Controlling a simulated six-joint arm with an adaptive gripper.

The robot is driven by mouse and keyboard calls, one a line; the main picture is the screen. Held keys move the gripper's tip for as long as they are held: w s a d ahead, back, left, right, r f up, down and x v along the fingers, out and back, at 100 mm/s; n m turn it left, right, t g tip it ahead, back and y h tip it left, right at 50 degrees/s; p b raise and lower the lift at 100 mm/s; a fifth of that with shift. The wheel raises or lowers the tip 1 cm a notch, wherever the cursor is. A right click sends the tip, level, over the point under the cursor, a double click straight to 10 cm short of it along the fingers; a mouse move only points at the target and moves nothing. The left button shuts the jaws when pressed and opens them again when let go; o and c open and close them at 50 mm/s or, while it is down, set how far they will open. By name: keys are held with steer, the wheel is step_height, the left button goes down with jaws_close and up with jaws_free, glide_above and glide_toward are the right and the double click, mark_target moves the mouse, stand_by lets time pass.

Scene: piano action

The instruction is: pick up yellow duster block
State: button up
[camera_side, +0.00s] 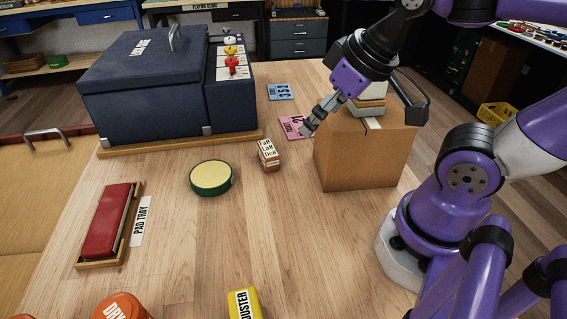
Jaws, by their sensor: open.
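The yellow duster block (244,303) lies at the bottom edge of the picture, near the middle. It has a white label reading "DUSTER", and its lower part is cut off by the frame. My gripper (308,128) is open and empty.
A cardboard box (365,155) stands right of centre. A small labelled wooden block (268,155) and a green-rimmed round pad (211,178) lie mid-table. A red pad sits in a tray (119,250) at left. An orange "DRY" container (121,306) is left of the duster. A dark blue case (150,85) stands behind.

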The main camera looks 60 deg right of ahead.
stand_by(0.3)
steer(key=n+g+y, duration=0.3)
steer(key=n+g, duration=0.6)
steer(key=n, duration=1.9)
glide_toward(244, 305)
steer(key=f, duration=0.2)
steer(key=x, duration=0.4)
steer(key=shift+s+a+f, duration=0.15)
steer(key=shift+s+a, duration=0.2)
steer(key=shift+a, duration=0.1)
steer(key=x, duration=0.5)
steer(key=shift+s+f, duration=0.15)
steer(key=shift+f, duration=0.2)
steer(key=c, duration=1.3)
